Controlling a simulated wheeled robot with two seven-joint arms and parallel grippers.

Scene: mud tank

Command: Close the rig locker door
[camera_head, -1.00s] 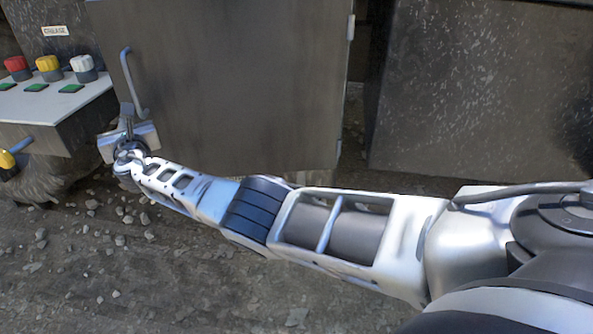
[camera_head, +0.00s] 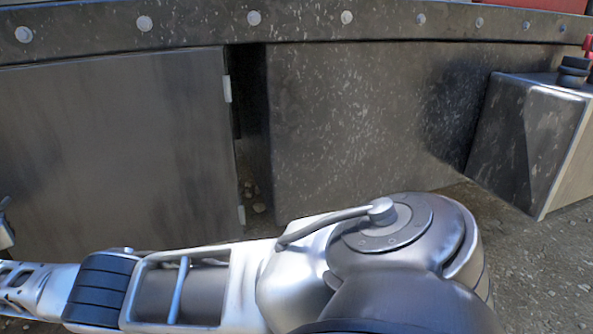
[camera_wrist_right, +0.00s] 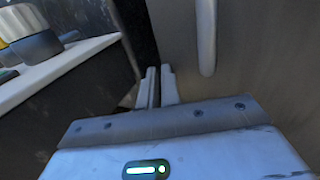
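The rig locker door (camera_head: 110,150) is a dark grey panel at the left of the head view, with pale hinges on its right edge. It also fills the right of the right wrist view (camera_wrist_right: 260,60), where its vertical bar handle (camera_wrist_right: 206,35) shows. A dark strip runs along the door's free edge there; how far ajar the door stands I cannot tell. My right arm reaches left, low across the head view. My right gripper (camera_wrist_right: 157,87) has its fingers close together at the door's free edge, left of the handle, not around it. My left gripper is out of view.
A riveted beam (camera_head: 300,18) runs above the door. A speckled dark panel (camera_head: 360,130) stands right of the hinges, and a box (camera_head: 530,135) juts out at the far right. A console (camera_wrist_right: 75,70) with knobs lies left of the right gripper. The ground is gravel.

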